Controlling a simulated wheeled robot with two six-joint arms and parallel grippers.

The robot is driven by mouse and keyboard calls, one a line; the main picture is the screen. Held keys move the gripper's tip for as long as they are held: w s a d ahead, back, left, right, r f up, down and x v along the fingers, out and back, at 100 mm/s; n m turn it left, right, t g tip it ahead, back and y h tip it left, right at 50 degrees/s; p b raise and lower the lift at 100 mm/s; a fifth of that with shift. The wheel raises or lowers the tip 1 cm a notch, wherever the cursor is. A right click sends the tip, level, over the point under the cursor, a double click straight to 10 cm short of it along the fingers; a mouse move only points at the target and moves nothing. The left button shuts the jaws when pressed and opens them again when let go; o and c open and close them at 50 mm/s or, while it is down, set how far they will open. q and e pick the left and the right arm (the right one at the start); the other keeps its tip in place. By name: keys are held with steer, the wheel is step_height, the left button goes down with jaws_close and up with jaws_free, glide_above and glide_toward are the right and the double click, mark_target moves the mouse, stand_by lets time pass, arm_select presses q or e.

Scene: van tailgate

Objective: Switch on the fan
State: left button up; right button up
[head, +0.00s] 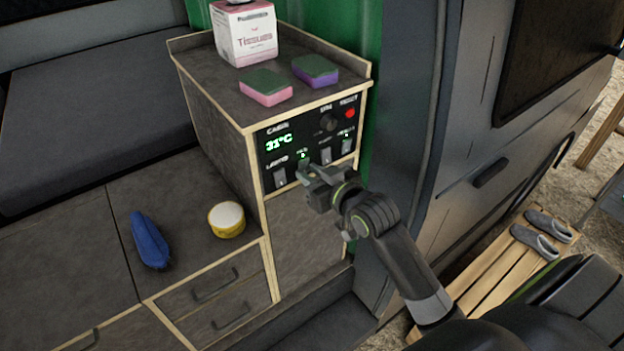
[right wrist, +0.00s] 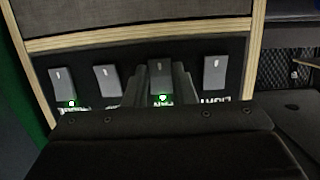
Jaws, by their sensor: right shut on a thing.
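The dark control panel (head: 312,135) on the wooden-edged cabinet has a row of rocker switches and a display reading 31°C. The fan switch (right wrist: 160,76) is second from the right in the upside-down right wrist view, with a lit green light beside its FAN label. My right gripper (head: 309,174) is at the panel, its two fingers shut on either side of the fan switch; in the head view it partly hides that switch. The light switch (right wrist: 215,73) shows no lit light. The far-end switch (right wrist: 62,83) has a green light. My left gripper is not in view.
A tissue box (head: 245,35), a pink sponge (head: 266,91) and a purple sponge (head: 315,73) sit on the cabinet top. A red button (head: 350,113) is on the panel's upper right. A yellow tin (head: 227,219) and a blue pouch (head: 150,240) lie on the lower counter.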

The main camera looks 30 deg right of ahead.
steer(key=shift+f+t+b, duration=0.2)
steer(key=shift+t+b, duration=0.2)
steer(key=shift+b, duration=0.1)
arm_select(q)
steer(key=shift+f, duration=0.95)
arm_select(e)
steer(key=shift+r, duration=0.15)
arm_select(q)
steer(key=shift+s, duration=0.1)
arm_select(e)
steer(key=o, duration=1)
steer(key=shift+w, duration=0.1)
